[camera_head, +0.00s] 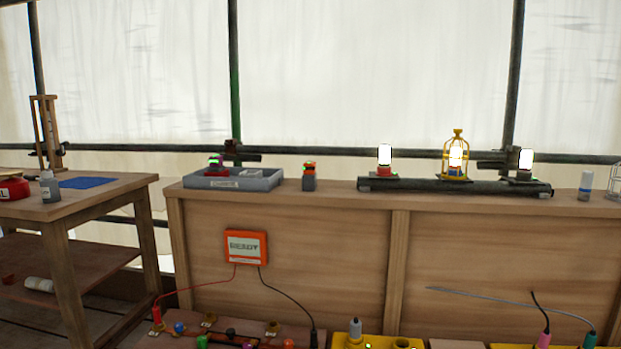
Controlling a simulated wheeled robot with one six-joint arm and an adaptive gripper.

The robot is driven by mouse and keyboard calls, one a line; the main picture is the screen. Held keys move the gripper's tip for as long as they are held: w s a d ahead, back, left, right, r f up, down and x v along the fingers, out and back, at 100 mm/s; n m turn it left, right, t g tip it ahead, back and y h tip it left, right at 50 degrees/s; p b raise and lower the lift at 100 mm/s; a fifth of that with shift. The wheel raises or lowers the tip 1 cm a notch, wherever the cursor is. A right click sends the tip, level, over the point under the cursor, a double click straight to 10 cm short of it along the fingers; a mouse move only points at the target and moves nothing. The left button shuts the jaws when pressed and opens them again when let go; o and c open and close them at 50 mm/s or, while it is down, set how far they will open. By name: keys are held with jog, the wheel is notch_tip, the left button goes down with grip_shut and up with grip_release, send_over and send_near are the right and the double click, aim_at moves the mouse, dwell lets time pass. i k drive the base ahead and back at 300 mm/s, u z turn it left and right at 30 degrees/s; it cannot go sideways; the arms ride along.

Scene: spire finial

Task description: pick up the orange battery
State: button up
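A small block with an orange upper part (309,166) and a grey lower part (309,184) stands upright on the wooden bench top, just right of the grey tray. A green spot shows on it. It looks like the orange battery, but it is too small to be certain. A red and dark item with green spots (214,163) sits in the grey tray (232,183). My gripper is not in view.
A dark rail (450,187) with lit lamps, one in a yellow cage (457,140), lies to the right on the bench (290,215). Bare bench top separates the rail from the block. An orange READY box (245,247) with leads is on the bench front. A side table (90,198) stands left.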

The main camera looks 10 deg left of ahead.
aim_at(309, 177)
jog(key=u, duration=1.95)
jog(key=i, duration=2.4)
jog(key=z, duration=3.1)
